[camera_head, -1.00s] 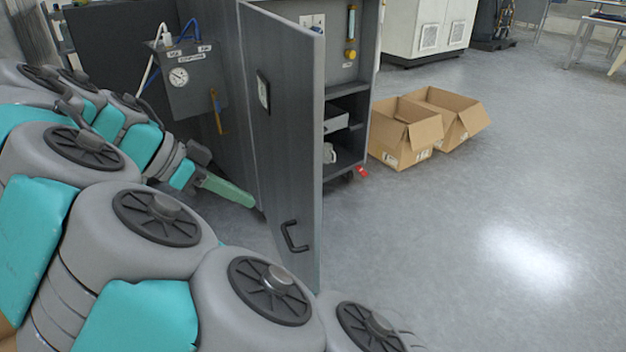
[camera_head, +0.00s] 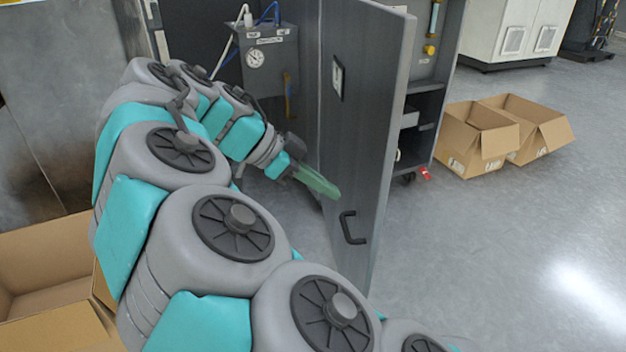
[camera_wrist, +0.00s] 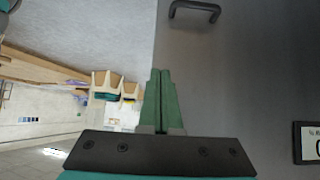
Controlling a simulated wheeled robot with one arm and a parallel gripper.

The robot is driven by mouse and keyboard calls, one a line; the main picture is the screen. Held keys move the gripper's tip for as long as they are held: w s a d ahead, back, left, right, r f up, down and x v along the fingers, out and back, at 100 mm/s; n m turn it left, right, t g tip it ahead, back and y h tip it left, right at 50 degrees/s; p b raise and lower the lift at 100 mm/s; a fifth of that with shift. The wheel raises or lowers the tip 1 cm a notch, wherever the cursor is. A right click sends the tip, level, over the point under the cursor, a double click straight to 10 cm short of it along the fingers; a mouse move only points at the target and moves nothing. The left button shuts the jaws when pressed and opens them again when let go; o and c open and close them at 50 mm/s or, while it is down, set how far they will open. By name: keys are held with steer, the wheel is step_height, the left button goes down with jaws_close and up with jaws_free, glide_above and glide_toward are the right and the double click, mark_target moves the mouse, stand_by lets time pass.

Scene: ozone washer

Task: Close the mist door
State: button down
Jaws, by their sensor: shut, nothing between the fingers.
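The mist door (camera_head: 368,110) is a tall grey panel that stands swung open from its cabinet (camera_head: 440,75). My gripper (camera_head: 334,192) has green fingers, shut and empty, at the left of the door's outer face. Its tips look close to the panel above the handle; I cannot tell whether they touch. In the wrist view the shut fingers (camera_wrist: 161,75) point along the grey door (camera_wrist: 240,80), with the handle (camera_wrist: 195,8) at the top.
A grey box with a dial (camera_head: 268,62) and hoses is behind my arm. Open cardboard boxes (camera_head: 480,150) stand on the floor right of the cabinet. Another cardboard box (camera_head: 50,250) is at the lower left. The floor at right is clear.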

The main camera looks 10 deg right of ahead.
mark_target(375, 202)
steer(key=d, duration=0.2)
steer(key=d+f, duration=0.2)
steer(key=d, duration=0.1)
steer(key=shift+d+p, duration=0.3)
steer(key=shift+p, duration=0.1)
steer(key=shift+w+d+f, duration=0.1)
steer(key=shift+d, duration=0.4)
steer(key=shift+d, duration=0.15)
